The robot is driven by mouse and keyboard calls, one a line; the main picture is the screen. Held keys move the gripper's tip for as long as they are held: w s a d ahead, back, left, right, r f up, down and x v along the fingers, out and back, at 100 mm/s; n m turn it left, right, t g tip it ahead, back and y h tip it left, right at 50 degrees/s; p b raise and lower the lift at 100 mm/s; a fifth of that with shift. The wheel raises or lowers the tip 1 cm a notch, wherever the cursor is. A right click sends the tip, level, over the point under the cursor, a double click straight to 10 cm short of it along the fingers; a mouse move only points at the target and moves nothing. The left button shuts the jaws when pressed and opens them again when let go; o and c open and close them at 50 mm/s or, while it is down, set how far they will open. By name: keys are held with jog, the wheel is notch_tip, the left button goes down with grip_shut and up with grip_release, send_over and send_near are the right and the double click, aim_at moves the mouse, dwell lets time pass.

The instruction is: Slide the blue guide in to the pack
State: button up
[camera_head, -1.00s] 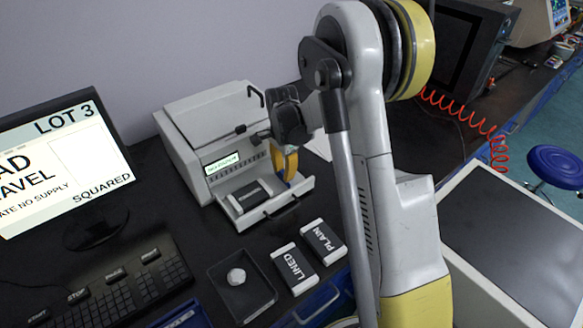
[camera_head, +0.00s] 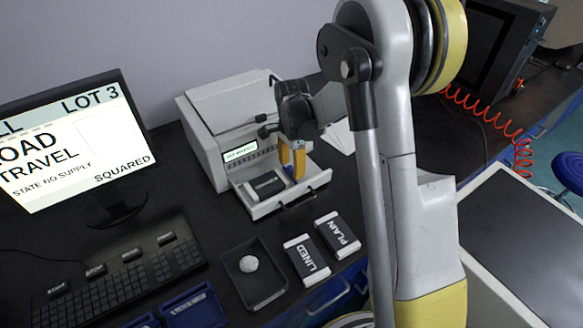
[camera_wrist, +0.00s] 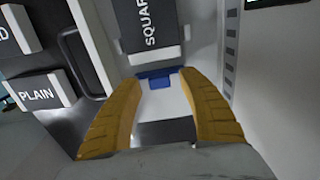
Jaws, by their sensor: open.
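The dark pack marked SQUARE in its visible letters (camera_wrist: 147,28) lies in the open drawer (camera_wrist: 110,50) of the white machine. The pack also shows in the head view (camera_head: 267,184). The blue guide (camera_wrist: 155,79) sits on the drawer floor just short of the pack's near end; a small gap seems to show between them. My gripper (camera_wrist: 160,82) has its two yellow fingers apart, one on each side of the guide, with nothing held. In the head view my gripper (camera_head: 292,170) is down over the drawer's right part; the guide is hidden there.
Packs marked LINED (camera_head: 306,260) and PLAIN (camera_head: 338,235) lie in front of the drawer. A black tray (camera_head: 262,292) with a white round piece stands left of them. The machine's wall (camera_wrist: 229,60) rises close to the right finger in the wrist view.

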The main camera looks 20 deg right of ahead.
aim_at(291, 168)
notch_tip(291, 168, up, 12)
jog(key=shift+f, duration=0.25)
